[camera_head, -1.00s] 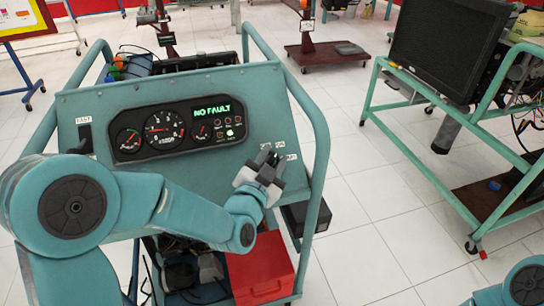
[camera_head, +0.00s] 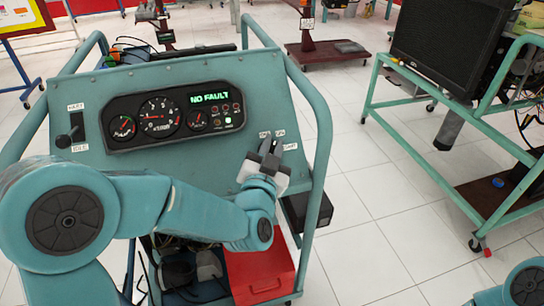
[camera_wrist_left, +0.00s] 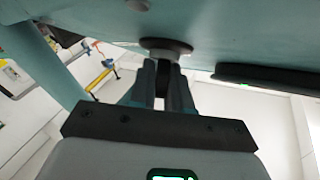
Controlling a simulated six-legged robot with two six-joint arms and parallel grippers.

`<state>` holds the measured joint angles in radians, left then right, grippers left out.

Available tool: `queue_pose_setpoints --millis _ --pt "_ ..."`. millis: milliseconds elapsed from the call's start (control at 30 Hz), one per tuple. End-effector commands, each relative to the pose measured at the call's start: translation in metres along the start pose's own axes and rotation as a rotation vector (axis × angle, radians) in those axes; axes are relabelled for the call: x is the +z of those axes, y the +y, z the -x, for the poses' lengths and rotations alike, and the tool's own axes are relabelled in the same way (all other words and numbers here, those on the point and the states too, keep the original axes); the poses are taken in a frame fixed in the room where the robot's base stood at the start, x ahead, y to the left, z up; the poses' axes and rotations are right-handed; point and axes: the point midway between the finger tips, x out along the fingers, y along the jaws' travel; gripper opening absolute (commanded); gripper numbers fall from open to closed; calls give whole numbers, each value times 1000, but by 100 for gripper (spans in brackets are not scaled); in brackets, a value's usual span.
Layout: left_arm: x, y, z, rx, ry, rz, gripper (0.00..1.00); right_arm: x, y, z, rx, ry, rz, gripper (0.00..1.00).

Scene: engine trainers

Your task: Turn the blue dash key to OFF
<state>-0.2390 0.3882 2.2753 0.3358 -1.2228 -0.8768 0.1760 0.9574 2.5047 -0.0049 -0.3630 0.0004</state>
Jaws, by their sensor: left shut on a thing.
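The teal dash panel (camera_head: 200,165) stands in front of me. My left gripper (camera_head: 269,148) is at its right side, among small white switch labels. In the left wrist view the fingers (camera_wrist_left: 163,82) point at a round switch collar (camera_wrist_left: 166,46) on the panel. They are shut on a dark narrow piece just below that collar, which fits the dash key. The key's blue colour and exact angle are hidden by the fingers. The label text is too small to read surely. My right gripper is out of view.
A gauge cluster (camera_head: 173,115) with a lit "NO FAULT" display (camera_head: 209,97) is left of the gripper. A lever (camera_head: 70,135) is at the panel's left. The cart's tube frame (camera_head: 321,140) rises close to the gripper's right. A red box (camera_head: 260,274) sits below.

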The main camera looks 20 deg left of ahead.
Motion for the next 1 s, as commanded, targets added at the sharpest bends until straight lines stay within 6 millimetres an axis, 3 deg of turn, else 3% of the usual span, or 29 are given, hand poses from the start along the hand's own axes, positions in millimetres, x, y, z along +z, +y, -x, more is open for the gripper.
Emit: queue_pose_setpoints --millis 33,300,600,1000 --pt "7 5 1 -31 4 23 0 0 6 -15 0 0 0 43" --pt "5 4 0 -228 1 146 0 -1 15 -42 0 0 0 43" --pt "3 2 0 -401 -2 252 0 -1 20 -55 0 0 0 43" --pt "1 0 0 -500 -2 314 0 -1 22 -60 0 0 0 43"
